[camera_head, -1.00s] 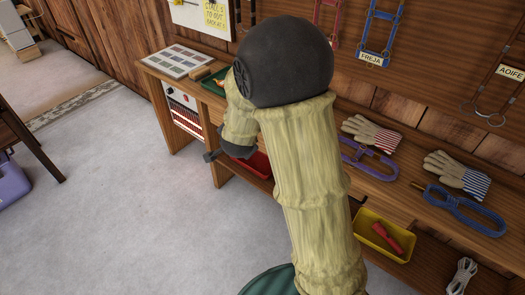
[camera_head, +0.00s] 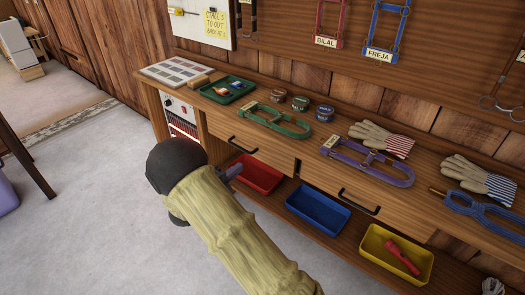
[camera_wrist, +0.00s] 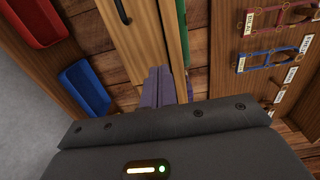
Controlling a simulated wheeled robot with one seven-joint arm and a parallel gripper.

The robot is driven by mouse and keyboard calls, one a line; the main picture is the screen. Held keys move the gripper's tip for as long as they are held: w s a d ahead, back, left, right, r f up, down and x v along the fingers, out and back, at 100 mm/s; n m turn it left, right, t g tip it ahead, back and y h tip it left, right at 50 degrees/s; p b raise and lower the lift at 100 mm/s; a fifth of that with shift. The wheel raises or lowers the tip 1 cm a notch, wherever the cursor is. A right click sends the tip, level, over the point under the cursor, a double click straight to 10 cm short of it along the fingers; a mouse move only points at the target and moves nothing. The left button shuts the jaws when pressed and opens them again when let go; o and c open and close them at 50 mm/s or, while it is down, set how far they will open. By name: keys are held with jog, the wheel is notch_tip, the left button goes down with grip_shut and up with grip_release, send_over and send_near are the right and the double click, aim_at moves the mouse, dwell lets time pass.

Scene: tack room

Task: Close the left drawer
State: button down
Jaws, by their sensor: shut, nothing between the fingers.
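The left drawer (camera_head: 262,152) is a brown wooden front with a dark bar handle (camera_head: 245,148), under the bench top. Its front also shows in the wrist view (camera_wrist: 143,40), with the handle (camera_wrist: 124,12) near the top edge. I cannot tell clearly how far it stands out. My gripper (camera_head: 234,170) is shut and empty, its purple-grey fingertips near the drawer's lower front in the head view. The fingers (camera_wrist: 163,86) overlap the drawer front's near end in the wrist view; contact cannot be told. My arm hides part of the floor and bench's left side.
The right drawer (camera_head: 330,187) has its own handle. Red (camera_head: 258,178), blue (camera_head: 318,207) and yellow (camera_head: 395,252) bins sit on the lower shelf. A green halter (camera_head: 275,120), purple halter (camera_head: 370,165), gloves and tins lie on the bench top. Open floor lies at left.

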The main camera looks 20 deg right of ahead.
aim_at(263, 148)
jog(key=shift+w+d, duration=0.1)
jog(key=b+x, duration=0.2)
jog(key=x, duration=1.1)
jog(key=shift+w+d, duration=0.25)
jog(key=shift+d, duration=0.1)
jog(key=shift+w+b, duration=0.1)
jog(key=shift+b, duration=0.2)
